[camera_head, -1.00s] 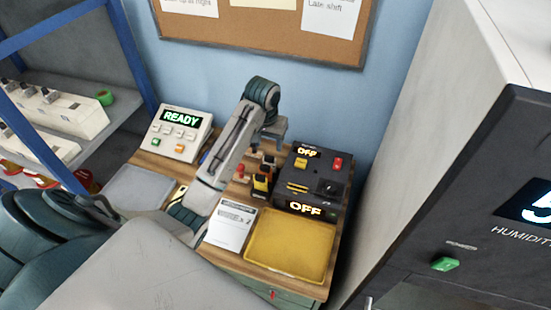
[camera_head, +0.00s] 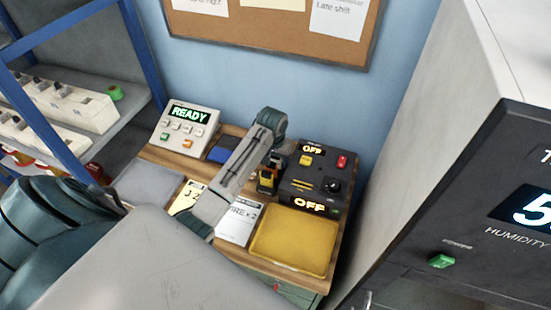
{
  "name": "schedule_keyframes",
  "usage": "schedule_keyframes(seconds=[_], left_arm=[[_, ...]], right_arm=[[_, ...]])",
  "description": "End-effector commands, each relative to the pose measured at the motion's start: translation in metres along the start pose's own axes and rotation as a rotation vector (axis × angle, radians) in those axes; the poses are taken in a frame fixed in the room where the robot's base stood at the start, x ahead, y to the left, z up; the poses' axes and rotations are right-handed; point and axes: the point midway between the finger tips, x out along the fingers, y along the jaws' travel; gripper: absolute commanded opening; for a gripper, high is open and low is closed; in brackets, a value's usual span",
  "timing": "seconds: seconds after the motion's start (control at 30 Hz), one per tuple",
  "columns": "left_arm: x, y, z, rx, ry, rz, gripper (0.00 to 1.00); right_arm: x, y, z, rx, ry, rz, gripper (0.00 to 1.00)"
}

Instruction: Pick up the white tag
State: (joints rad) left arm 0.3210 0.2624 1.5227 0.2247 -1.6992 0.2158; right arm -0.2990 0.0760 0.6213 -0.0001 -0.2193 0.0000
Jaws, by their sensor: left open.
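I cannot make out a white tag for certain; part of the bench is hidden behind my left arm. My left gripper (camera_head: 275,157) is over the back middle of the bench, just left of the dark control box. It is open, small and partly hidden by its own wrist. A small black and yellow item (camera_head: 267,181) stands just below it in the picture. A white printed card (camera_head: 238,224) lies nearer the front, and a pale yellow card (camera_head: 186,198) lies left of my forearm. My right gripper is out of view.
A yellow tray (camera_head: 294,240) lies at the bench's front right, below the dark box (camera_head: 312,180) reading OFF. A grey tray (camera_head: 150,184) is at the left. A READY panel (camera_head: 185,128) and a blue item (camera_head: 222,150) are behind. A tall cabinet (camera_head: 470,180) borders the right.

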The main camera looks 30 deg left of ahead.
Motion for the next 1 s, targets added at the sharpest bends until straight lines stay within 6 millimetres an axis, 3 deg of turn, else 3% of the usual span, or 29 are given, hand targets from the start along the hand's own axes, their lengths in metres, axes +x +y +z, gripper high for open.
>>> schedule_keyframes(seconds=[0.1, 0.27, 0.63, 1.0], left_arm=[[0.0, 0.0, 0.0, 0.0, 0.0, 0.0, 0.47], [0.0, 0.0, 0.0, 0.0, 0.0, 0.0, 0.18], [-0.009, 0.0, -0.003, 0.0, 0.003, 0.001, 0.18], [-0.08, 0.0, -0.013, -0.001, 0.005, 0.001, 0.18]], right_arm=[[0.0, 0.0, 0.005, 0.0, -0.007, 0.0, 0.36], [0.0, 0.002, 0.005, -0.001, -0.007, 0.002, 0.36], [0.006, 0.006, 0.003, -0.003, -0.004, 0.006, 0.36], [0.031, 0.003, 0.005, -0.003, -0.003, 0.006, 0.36]])
